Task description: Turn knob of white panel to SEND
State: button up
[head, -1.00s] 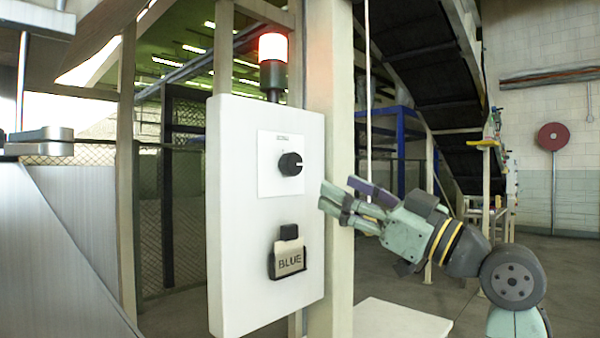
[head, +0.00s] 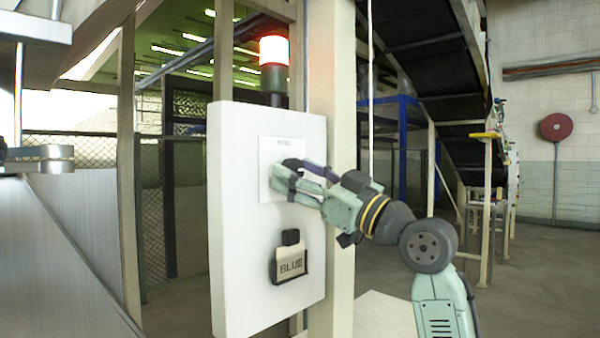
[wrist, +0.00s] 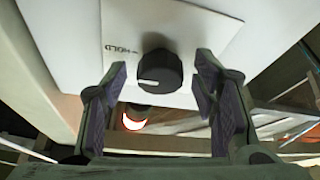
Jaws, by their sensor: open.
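The white panel (head: 240,215) stands upright on a post, with a white label plate (head: 272,150) on its upper part. The black round knob (wrist: 160,70) with a white pointer line shows in the wrist view; the pointer lies roughly sideways. The word HOLD is legible on the plate (wrist: 190,22) beside it; SEND cannot be read. My gripper (wrist: 163,100) is open, its two fingers on either side of the knob, apart from it, with the knob just beyond the fingertips. In the head view my gripper (head: 290,180) covers the knob.
A black holder with a card reading BLUE (head: 290,262) is on the panel below my gripper. A lit red beacon (head: 273,60) stands above the panel. A beige post (head: 340,110) rises right behind it. Open floor lies to the right.

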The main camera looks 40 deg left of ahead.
jog(key=shift+c, duration=0.3)
jog(key=c, duration=1.1)
jog(key=shift+n, duration=0.6)
jog(key=n+g, duration=0.1)
jog(key=n, duration=0.1)
jog(key=n+g+h+p, duration=0.1)
jog(key=n+g, duration=0.1)
jog(key=n, duration=0.1)
jog(key=shift+w+r, duration=0.15)
jog(key=shift+r, duration=0.05)
jog(key=n+g+h+p, duration=0.1)
jog(key=n, duration=0.2)
jog(key=n+h+p, duration=0.1)
jog(key=n, duration=0.2)
jog(key=shift+r+g, duration=0.15)
jog(key=shift+g, duration=0.25)
jog(key=n+h+p, duration=0.2)
jog(key=n, duration=0.2)
jog(key=shift+r+n+p, duration=0.15)
jog(key=shift+n+p, duration=0.15)
jog(key=n+h+p, duration=0.1)
jog(key=n+p, duration=0.1)
jog(key=n, duration=0.1)
jog(key=shift+w+n+t, duration=0.1)
jog(key=shift+n+t, duration=0.2)
